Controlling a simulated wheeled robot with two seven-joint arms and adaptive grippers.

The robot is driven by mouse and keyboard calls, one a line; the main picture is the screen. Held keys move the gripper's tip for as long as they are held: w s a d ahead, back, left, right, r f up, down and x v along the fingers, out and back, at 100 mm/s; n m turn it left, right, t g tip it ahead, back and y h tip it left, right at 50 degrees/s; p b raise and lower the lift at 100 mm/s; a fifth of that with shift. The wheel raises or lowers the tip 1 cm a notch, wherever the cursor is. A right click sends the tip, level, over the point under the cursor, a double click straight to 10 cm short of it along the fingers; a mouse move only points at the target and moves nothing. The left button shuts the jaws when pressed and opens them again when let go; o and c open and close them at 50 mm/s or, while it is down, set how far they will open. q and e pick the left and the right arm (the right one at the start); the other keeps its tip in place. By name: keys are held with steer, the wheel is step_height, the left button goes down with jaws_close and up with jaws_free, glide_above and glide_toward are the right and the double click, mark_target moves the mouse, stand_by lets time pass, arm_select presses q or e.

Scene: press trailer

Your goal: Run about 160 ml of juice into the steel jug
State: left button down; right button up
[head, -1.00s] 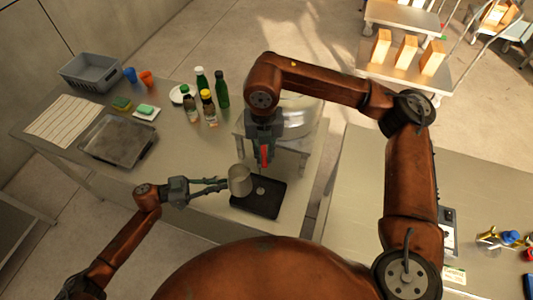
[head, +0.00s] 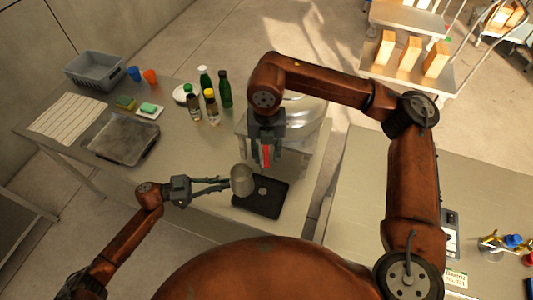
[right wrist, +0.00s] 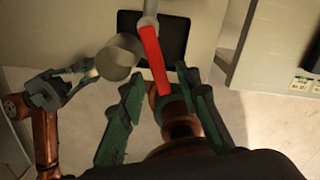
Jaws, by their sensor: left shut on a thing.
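The steel jug (head: 243,180) is held over the black tray (head: 257,204), below the tap of the press tank (head: 300,118). My left gripper (head: 230,185) is shut on the jug from the left. The jug also shows in the right wrist view (right wrist: 117,58), beside the tap's spout; its contents cannot be made out. The red tap lever (head: 267,154) lies between the fingers of my right gripper (head: 268,160). In the right wrist view the right gripper's fingers (right wrist: 157,82) stand apart, with the lever (right wrist: 154,60) between them and gaps on both sides.
Several bottles (head: 208,100) stand at the back of the table. A grey crate (head: 94,72), blue and orange cups, sponges, a striped cloth (head: 66,118) and a shallow metal tray (head: 121,138) are on the left. A second table (head: 362,190) is on the right.

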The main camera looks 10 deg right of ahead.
mark_target(266, 159)
step_height(266, 159, up, 12)
stand_by(0.5)
arm_select(q)
steer(key=shift+r, duration=0.1)
steer(key=d, duration=0.7)
steer(key=shift+s+d, duration=0.1)
steer(key=shift+d, duration=0.15)
steer(key=shift+a, duration=0.1)
stand_by(3.4)
steer(key=a, duration=0.7)
steer(key=shift+a, duration=0.2)
arm_select(e)
steer(key=shift+c, duration=0.2)
